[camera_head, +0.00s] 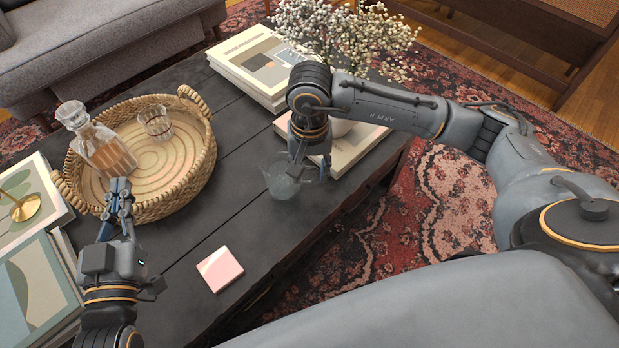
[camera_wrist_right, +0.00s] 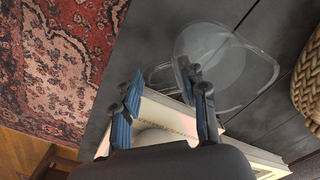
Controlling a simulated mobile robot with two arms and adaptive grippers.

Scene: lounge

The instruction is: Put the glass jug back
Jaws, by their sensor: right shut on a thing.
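The clear glass jug (camera_head: 283,182) is at the near right part of the dark coffee table, below my right gripper (camera_head: 308,160). My right gripper is shut on the jug at its handle side. In the right wrist view the jug (camera_wrist_right: 222,62) is beyond the fingers (camera_wrist_right: 165,105), its handle side between them. I cannot tell whether its base touches the table. My left gripper (camera_head: 119,188) is empty near the front rim of the woven tray (camera_head: 205,165); its finger gap is unclear.
The tray holds a decanter (camera_head: 98,145) and a tumbler (camera_head: 156,122). A pink coaster (camera_head: 220,268) lies on the table. Books (camera_head: 255,65) lie at the back, more books (camera_head: 340,150) behind the jug, with white flowers (camera_head: 345,35) nearby. The table middle (camera_head: 235,195) is clear.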

